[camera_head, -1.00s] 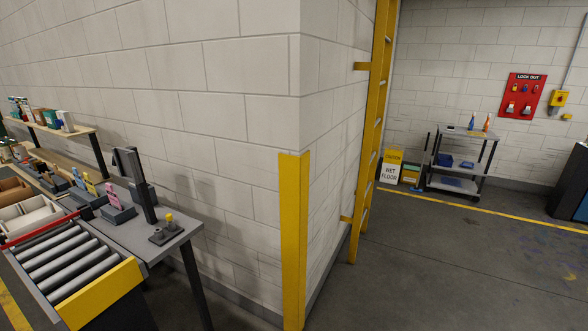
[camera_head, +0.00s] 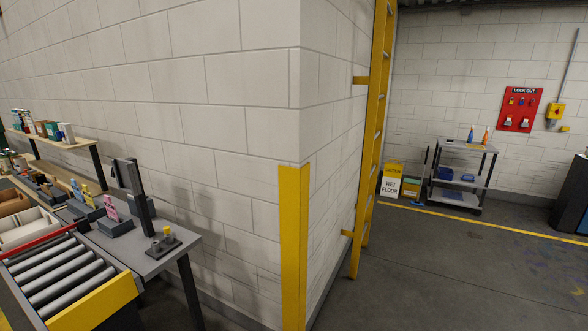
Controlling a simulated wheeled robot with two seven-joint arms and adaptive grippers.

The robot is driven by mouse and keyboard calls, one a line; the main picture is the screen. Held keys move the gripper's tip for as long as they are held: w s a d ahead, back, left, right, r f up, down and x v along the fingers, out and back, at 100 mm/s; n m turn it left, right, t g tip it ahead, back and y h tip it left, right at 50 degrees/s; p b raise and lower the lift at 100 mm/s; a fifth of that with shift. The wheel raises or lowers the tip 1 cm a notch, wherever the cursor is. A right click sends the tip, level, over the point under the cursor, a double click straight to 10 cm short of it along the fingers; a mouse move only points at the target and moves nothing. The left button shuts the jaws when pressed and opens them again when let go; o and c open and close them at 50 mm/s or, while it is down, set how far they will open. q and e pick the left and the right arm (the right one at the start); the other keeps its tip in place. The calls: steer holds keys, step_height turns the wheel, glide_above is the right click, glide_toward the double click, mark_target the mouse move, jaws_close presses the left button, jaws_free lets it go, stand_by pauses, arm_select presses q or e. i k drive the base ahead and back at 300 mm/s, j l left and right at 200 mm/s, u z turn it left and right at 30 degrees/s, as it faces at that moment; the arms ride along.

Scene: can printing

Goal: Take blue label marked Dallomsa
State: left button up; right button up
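On the grey workbench (camera_head: 165,257) at the left, several small upright labels or tags stand in dark holders. One is pink (camera_head: 111,207), one is yellow (camera_head: 88,195) and one is blue (camera_head: 77,189), farthest back of the three. The writing on the blue one is too small to read, so I cannot tell whether it says Dallomsa. Neither of my grippers is in view.
A roller conveyor (camera_head: 68,275) with a yellow end stands before the workbench. A wall corner with a yellow guard (camera_head: 293,245) fills the middle. The right floor is largely clear.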

mark_target(76, 190)
steer(key=k+j, duration=0.1)
steer(key=j, duration=0.5)
steer(key=k+j, duration=0.15)
steer(key=j, duration=0.45)
steer(key=k+j, duration=0.1)
steer(key=j, duration=0.45)
steer(key=k+j, duration=0.1)
steer(key=j, duration=0.5)
steer(key=k+j, duration=0.15)
steer(key=j, duration=0.45)
steer(key=k+j+u, duration=0.1)
steer(key=j, duration=0.5)
